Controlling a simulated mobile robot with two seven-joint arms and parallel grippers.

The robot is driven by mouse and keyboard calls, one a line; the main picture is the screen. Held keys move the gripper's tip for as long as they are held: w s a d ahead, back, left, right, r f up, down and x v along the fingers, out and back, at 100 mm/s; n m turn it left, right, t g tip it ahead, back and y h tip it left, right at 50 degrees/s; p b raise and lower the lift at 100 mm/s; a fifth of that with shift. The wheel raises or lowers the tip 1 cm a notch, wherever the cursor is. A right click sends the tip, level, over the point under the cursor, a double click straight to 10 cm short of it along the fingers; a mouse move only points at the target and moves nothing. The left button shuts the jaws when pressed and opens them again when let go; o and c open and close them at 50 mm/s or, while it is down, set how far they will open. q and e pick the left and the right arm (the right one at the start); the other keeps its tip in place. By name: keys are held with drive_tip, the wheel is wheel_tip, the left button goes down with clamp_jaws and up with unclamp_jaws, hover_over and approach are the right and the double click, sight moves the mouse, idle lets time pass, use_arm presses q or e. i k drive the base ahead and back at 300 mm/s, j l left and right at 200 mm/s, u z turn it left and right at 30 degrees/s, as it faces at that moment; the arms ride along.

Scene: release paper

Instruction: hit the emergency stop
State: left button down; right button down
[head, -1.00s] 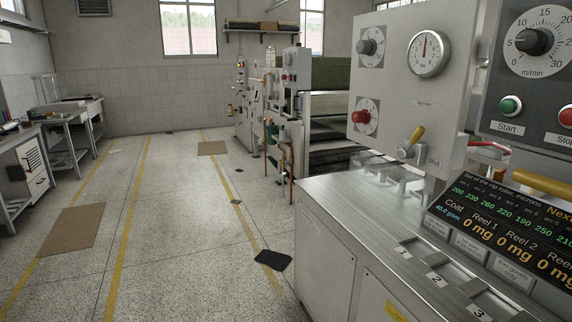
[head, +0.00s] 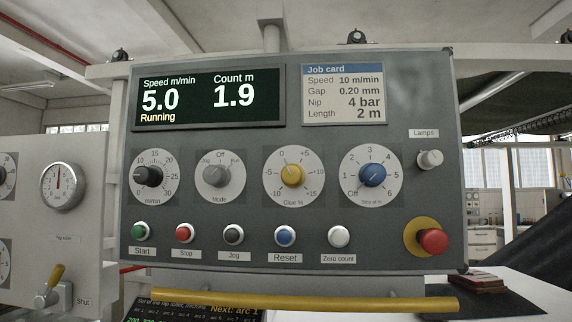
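The emergency stop is a red mushroom button (head: 433,241) on a yellow round base, at the lower right corner of the grey control panel (head: 300,150). A smaller red Stop button (head: 184,233) sits at the lower left, beside the green Start button (head: 141,231). The panel's dark display (head: 208,98) reads speed 5.0 m/min, count 1.9 m and "Running". Neither of my grippers shows in the head view.
A yellow bar (head: 290,299) runs across below the panel. A white surface with a dark red stack (head: 476,283) lies below right. A side panel with a gauge (head: 63,186) and a yellow-handled lever (head: 52,285) stands at the left.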

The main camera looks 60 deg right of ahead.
sight(434, 241)
drive_tip(key=z, duration=1.95)
